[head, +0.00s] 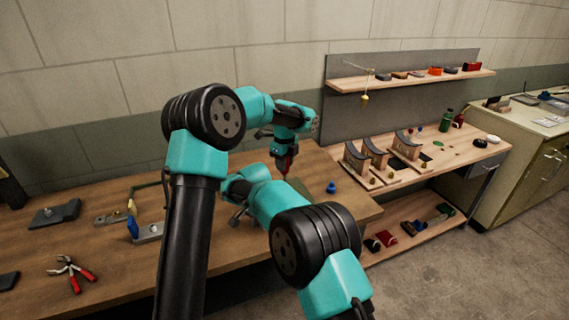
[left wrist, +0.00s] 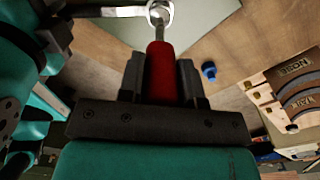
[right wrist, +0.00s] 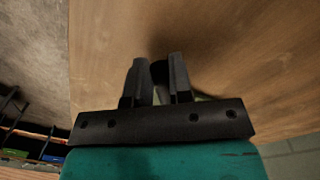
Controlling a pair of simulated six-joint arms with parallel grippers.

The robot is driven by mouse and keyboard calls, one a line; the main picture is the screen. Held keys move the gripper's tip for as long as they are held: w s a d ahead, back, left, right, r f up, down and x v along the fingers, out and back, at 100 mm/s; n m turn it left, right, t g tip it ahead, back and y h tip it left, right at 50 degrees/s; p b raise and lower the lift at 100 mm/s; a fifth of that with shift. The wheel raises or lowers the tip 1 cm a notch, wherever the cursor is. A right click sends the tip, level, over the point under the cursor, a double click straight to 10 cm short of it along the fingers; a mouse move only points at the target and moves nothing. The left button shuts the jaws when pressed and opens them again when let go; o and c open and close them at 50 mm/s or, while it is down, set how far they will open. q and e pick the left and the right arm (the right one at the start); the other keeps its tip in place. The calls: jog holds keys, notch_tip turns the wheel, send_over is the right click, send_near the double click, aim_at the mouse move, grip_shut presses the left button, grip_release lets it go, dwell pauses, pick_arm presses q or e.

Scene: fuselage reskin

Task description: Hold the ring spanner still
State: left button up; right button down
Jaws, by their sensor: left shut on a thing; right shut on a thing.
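The ring spanner (left wrist: 120,11) is silver and shows at the top of the left wrist view. Its ring end (left wrist: 165,5) lies at the shaft tip of a red-handled tool (left wrist: 161,72); I cannot tell whether they touch. My left gripper (left wrist: 160,62) is shut on the red handle, which also shows in the head view (head: 285,163). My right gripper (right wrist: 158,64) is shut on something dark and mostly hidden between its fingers. In the left wrist view the spanner's other end runs to black jaws (left wrist: 57,36) at the left, apparently my right gripper.
A grey-green plate (left wrist: 205,12) lies on the wooden bench (head: 110,270) below the tools. A blue part (head: 331,187) stands right of it. Red-handled pliers (head: 72,270) and metal brackets (head: 150,232) lie at the left. A second bench holds curved forms (head: 375,155).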

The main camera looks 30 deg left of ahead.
pick_arm(q)
jog(key=shift+n, duration=1.1)
jog(key=shift+r, duration=0.15)
jog(key=shift+r, duration=0.8)
jog(key=n, duration=0.4)
jog(key=shift+n, duration=0.4)
jog(key=n, duration=1.9)
